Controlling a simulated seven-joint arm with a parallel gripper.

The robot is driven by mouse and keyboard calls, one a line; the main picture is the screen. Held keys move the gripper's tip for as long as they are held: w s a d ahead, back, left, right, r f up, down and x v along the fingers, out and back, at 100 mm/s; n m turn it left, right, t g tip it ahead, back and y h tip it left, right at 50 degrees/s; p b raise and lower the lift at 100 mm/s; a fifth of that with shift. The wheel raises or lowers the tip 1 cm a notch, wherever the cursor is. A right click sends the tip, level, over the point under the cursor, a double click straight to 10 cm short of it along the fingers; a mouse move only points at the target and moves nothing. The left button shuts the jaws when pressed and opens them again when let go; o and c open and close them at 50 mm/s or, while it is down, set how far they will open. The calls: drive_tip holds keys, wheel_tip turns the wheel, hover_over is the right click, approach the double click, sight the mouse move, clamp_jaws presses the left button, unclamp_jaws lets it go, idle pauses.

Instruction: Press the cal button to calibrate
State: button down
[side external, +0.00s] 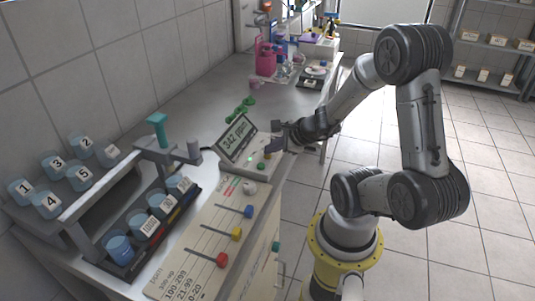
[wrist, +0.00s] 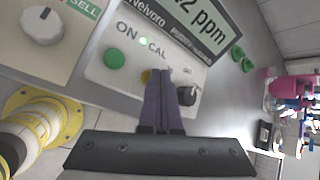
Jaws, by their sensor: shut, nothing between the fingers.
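The white meter (side external: 240,163) stands on the bench with its tilted screen (side external: 238,138) reading 342 ppm. In the wrist view its panel (wrist: 101,72) carries a large green ON button (wrist: 114,58), a small lit green lamp (wrist: 143,42) beside the CAL label, a yellow button (wrist: 146,76) and a black knob (wrist: 187,94). My gripper (wrist: 161,73) is shut and empty. Its fingertips are over the panel, just right of the yellow button and partly covering it, left of the black knob. I cannot tell whether they touch the panel.
A board with coloured sliders (side external: 205,236) lies in front of the meter. A rack with numbered cups (side external: 75,192) and a teal-handled press (side external: 157,130) stand left. Green items (side external: 240,107) lie behind the meter.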

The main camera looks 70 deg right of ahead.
sight(271, 156)
idle(0.3)
drive_tip(key=shift+r, duration=0.85)
drive_tip(key=shift+r, duration=0.1)
drive_tip(key=shift+r, duration=2.4)
drive_tip(key=shift+a, duration=0.1)
